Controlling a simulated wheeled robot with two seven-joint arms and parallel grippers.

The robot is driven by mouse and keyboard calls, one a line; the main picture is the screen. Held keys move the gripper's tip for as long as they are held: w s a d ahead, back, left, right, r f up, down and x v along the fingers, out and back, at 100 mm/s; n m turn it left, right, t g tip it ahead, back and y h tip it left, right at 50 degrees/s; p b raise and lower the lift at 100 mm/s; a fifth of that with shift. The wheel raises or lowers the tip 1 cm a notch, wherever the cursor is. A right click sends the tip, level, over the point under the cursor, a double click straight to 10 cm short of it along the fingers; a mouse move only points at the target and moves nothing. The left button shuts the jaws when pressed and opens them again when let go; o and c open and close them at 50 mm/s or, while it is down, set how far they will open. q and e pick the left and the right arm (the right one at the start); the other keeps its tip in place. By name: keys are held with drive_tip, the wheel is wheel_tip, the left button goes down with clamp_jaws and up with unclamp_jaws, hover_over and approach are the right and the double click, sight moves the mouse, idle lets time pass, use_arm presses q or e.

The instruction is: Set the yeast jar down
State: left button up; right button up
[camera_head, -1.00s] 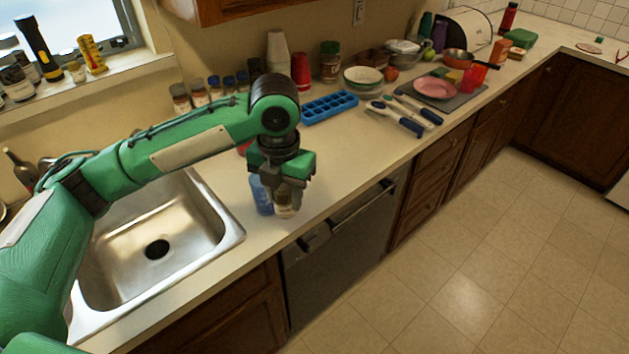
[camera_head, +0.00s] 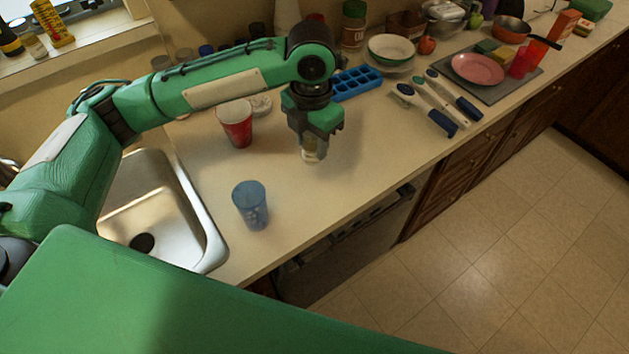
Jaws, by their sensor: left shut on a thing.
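My left gripper (camera_head: 312,138) points down over the counter, right of the red cup and in front of the blue ice tray. It is shut on the yeast jar (camera_head: 312,155), a small jar with a pale body. Only the lower part of the jar shows below the fingers; the rest is hidden. The jar is upright and low over the counter (camera_head: 370,150); I cannot tell whether it touches. My right gripper is not in view.
A blue cup (camera_head: 250,207) stands near the front, right of the sink (camera_head: 165,225). A red cup (camera_head: 235,124) and a pale round item (camera_head: 261,105) are left of the gripper. The blue ice tray (camera_head: 355,82) is behind it, utensils (camera_head: 430,105) right. Counter in front is clear.

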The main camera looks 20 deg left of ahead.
use_arm(q)
wheel_tip(320, 180, down, 12)
drive_tip(key=shift+w+r+p, duration=0.15)
drive_tip(key=shift+r+p, duration=0.05)
drive_tip(key=shift+p, duration=0.85)
wheel_tip(320, 180, down, 4)
drive_tip(key=shift+f+p, duration=0.1)
drive_tip(key=shift+p, duration=0.35)
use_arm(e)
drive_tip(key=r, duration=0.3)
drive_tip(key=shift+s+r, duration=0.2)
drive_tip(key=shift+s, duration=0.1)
use_arm(q)
drive_tip(key=shift+f, duration=0.15)
drive_tip(key=o, duration=1)
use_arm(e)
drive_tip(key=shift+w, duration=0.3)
